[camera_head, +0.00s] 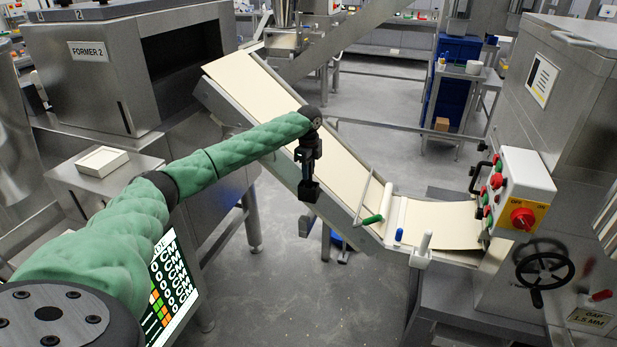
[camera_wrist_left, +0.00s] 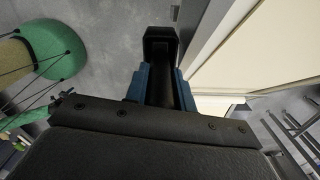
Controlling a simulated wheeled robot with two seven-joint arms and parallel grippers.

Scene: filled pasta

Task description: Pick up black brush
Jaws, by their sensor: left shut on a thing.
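My left gripper (camera_head: 309,188) hangs pointing down at the left side of the sloping conveyor in the head view. In the left wrist view its blue-grey fingers (camera_wrist_left: 160,88) are shut on the black brush (camera_wrist_left: 160,45). The brush sticks out past the fingertips, and its lower part is hidden between the fingers. In the head view I cannot clearly tell the brush from the dark gripper. My right gripper is in neither view.
A sloping conveyor (camera_head: 262,92) carries a pale dough sheet. A control box (camera_head: 520,187) and handwheel (camera_head: 544,270) stand right. A pale box (camera_head: 102,161) sits left. The middle floor (camera_head: 270,290) is open.

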